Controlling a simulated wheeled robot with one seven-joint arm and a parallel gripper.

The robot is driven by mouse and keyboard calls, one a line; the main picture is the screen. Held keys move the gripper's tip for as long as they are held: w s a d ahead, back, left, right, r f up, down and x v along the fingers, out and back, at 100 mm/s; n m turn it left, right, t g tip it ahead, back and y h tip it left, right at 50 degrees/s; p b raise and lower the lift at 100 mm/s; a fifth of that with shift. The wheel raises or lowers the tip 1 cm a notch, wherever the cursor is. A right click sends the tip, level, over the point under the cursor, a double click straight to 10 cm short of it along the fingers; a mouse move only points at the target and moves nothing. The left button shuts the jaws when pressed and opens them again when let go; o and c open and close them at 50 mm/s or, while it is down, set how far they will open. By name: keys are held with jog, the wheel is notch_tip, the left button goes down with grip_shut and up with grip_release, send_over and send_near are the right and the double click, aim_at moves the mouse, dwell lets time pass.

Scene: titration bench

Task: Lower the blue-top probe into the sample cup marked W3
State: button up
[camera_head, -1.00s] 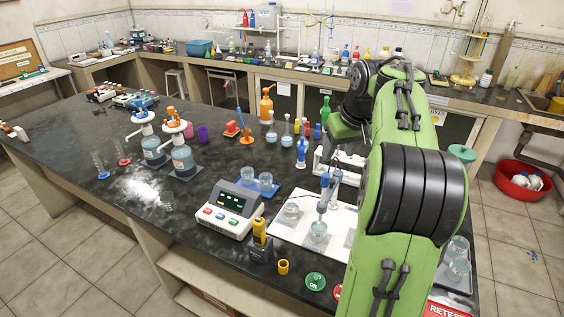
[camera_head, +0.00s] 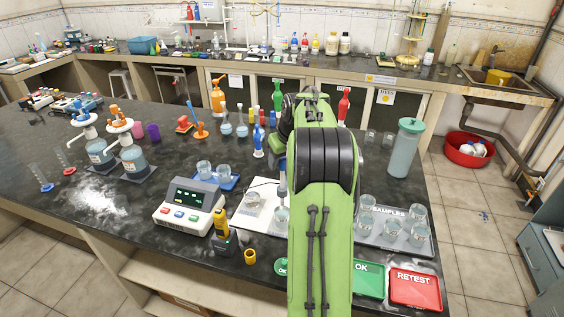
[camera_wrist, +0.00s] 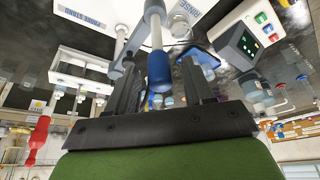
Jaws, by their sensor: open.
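The blue-top probe (camera_wrist: 158,68) shows in the wrist view between the two fingers of my open gripper (camera_wrist: 161,78). Its blue top is towards the palm and its pale shaft runs away from it; I cannot tell whether a finger touches it. My gripper is hidden behind my arm there. Several clear sample cups stand on the samples tray (camera_head: 393,243) to the right; I cannot read which is W3.
The white board (camera_head: 247,221) carries a rinse label in the wrist view. A meter (camera_head: 188,207) and a yellow device (camera_head: 221,224) stand left of it. Green OK (camera_head: 368,279) and red RETEST (camera_head: 415,289) trays lie at the front edge. A tall lidded jar (camera_head: 405,148) stands behind the cups.

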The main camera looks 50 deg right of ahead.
aim_at(283, 175)
jog(key=shift+w+f, duration=0.1)
jog(key=shift+f, duration=0.05)
grip_shut()
notch_tip(283, 175, down, 7)
jog(key=b, duration=0.4)
dwell(0.3)
grip_release()
